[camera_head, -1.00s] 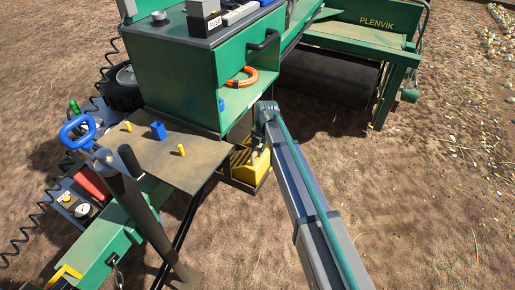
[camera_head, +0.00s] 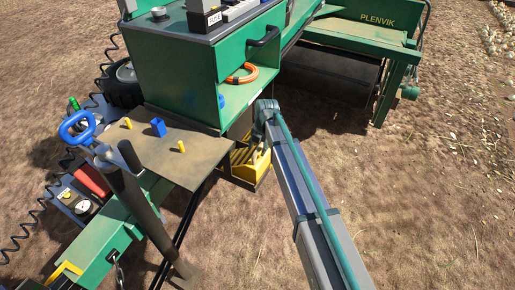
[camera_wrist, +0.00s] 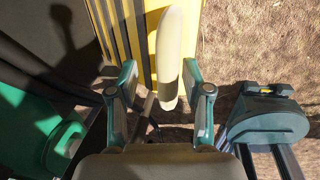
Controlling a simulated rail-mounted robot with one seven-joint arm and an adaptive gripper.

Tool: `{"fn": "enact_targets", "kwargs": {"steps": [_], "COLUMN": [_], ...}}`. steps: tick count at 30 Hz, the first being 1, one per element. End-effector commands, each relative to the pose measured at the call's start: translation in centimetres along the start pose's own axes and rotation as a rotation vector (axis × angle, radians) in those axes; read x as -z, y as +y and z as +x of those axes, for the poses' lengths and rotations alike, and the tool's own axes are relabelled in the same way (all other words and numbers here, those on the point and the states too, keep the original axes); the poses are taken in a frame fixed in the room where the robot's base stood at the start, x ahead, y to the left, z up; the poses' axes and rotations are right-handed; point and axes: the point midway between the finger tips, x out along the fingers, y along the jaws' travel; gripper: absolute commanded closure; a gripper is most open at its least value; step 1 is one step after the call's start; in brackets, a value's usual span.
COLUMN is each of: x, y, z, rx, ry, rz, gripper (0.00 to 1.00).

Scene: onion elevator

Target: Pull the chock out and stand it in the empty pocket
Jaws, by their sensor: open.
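A yellow chock (camera_head: 252,172) sits low beside the green machine, under the cabinet, by a black-and-yellow striped face (camera_head: 241,156). In the wrist view the striped yellow face (camera_wrist: 127,35) fills the upper middle, with a pale cream curved bar (camera_wrist: 168,62) in front of it. I cannot tell if this bar belongs to the chock. My gripper (camera_wrist: 161,98) is open, with the lower end of the bar between its teal fingers and gaps on both sides. In the head view my arm hides part of the chock and the fingertips. I cannot make out the empty pocket.
A brown shelf plate (camera_head: 160,155) with yellow pegs and a blue block lies left of the gripper. The green cabinet (camera_head: 190,75), holding an orange ring (camera_head: 242,74), stands above. A dark roller (camera_head: 330,72) is behind. Bare ground (camera_head: 430,190) to the right is free.

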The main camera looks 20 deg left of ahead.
Motion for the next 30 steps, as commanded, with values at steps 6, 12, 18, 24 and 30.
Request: {"fn": "enact_targets", "kwargs": {"steps": [6,12,18,24,30], "x": [0.0,0.0,0.0,0.0,0.0], "y": [-0.1,-0.1,0.0,0.0,0.0], "z": [-0.4,-3.1,-7.0,-10.3,-11.8], "rx": [0.002,0.0,-0.001,-0.001,0.0], "ry": [0.001,-0.001,-0.001,-0.001,0.0], "rz": [0.0,0.0,0.0,0.0,0.0], "gripper": [0.51,0.51,0.51,0.51,0.51]}}
